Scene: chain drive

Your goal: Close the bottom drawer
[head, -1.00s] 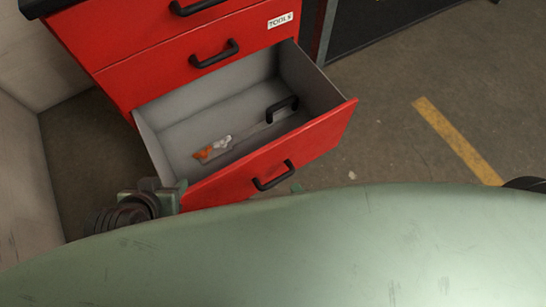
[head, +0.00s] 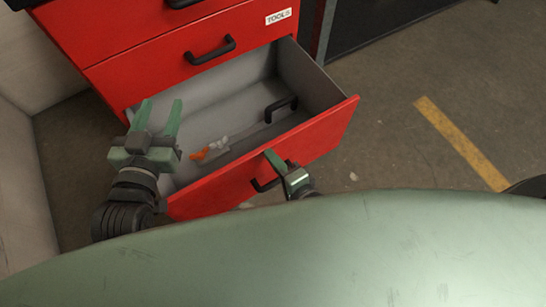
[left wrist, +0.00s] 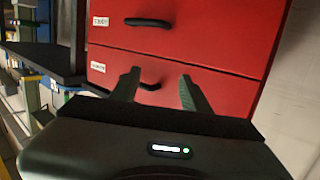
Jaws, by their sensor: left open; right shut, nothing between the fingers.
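The red bottom drawer (head: 328,132) is pulled well out of the cabinet in the head view. Its grey inside (head: 240,108) shows. Its black handle (head: 262,185) is partly hidden behind my right gripper. My left gripper (head: 159,108) is open and empty, over the drawer's left side, fingers pointing toward the cabinet. It also shows open in the left wrist view (left wrist: 158,82), before red drawer fronts with black handles. My right gripper (head: 272,157) is shut and empty at the drawer's front near the handle; I cannot tell whether it touches.
The closed drawer above has a black handle (head: 210,50) and a label (head: 279,16). Inside the open drawer lie a small orange and white item (head: 208,148) and a black grip (head: 281,108). A pale wall (head: 28,170) stands left. The floor right of the drawer is clear, with a yellow stripe (head: 460,142).

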